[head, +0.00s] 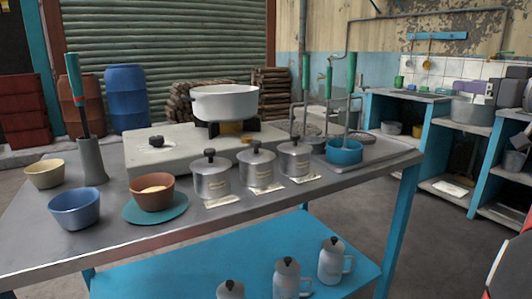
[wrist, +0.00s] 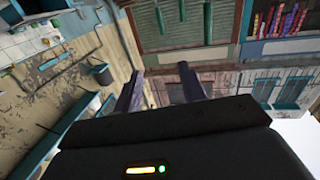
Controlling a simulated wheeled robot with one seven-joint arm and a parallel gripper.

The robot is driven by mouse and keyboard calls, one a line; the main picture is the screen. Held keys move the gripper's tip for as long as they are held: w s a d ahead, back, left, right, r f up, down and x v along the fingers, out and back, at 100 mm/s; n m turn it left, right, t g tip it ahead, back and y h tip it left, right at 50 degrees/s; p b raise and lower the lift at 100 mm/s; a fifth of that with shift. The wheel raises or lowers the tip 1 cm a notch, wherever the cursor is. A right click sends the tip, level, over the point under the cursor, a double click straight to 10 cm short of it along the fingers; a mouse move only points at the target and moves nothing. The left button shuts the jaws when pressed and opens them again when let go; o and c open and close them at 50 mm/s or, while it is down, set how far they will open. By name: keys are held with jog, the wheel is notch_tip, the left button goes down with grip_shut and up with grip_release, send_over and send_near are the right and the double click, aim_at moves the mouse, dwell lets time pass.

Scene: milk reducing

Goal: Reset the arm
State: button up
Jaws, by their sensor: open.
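My gripper (wrist: 162,73) shows in the wrist view with its two dark fingers spread apart and nothing between them. Beyond the fingers are building fronts and walls, seen tilted, with no object close to the fingertips. The gripper does not show in the head view. There, a white pot (head: 225,103) sits on the stove (head: 150,170) on the metal table (head: 290,205). Several lidded metal canisters, one of them at the middle (head: 257,168), stand in front of the stove with paper labels before them.
On the table's left are a yellow bowl (head: 44,174), a blue bowl (head: 75,209), a brown bowl (head: 151,193) and a grey holder (head: 91,162) with a tool. A blue shelf (head: 250,262) holds metal jugs below. Dark floor (head: 450,240) is clear at the right.

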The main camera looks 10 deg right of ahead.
jog(key=s+a+f+m+g, duration=0.1)
jog(key=a+f+g, duration=0.3)
jog(key=a+f, duration=0.6)
jog(key=s+a+f+m+g, duration=0.1)
jog(key=a+f+m+g, duration=0.15)
jog(key=a+f, duration=0.75)
jog(key=s+a+f+n+g+h, duration=0.1)
jog(key=s+a+f+g+h, duration=0.2)
jog(key=s+a+f, duration=1.1)
jog(key=s+f+g, duration=0.2)
jog(key=s, duration=0.1)
jog(key=shift+s+f+p, duration=0.35)
jog(key=shift+s, duration=0.05)
jog(key=shift+c, duration=0.5)
jog(key=shift+d, duration=0.15)
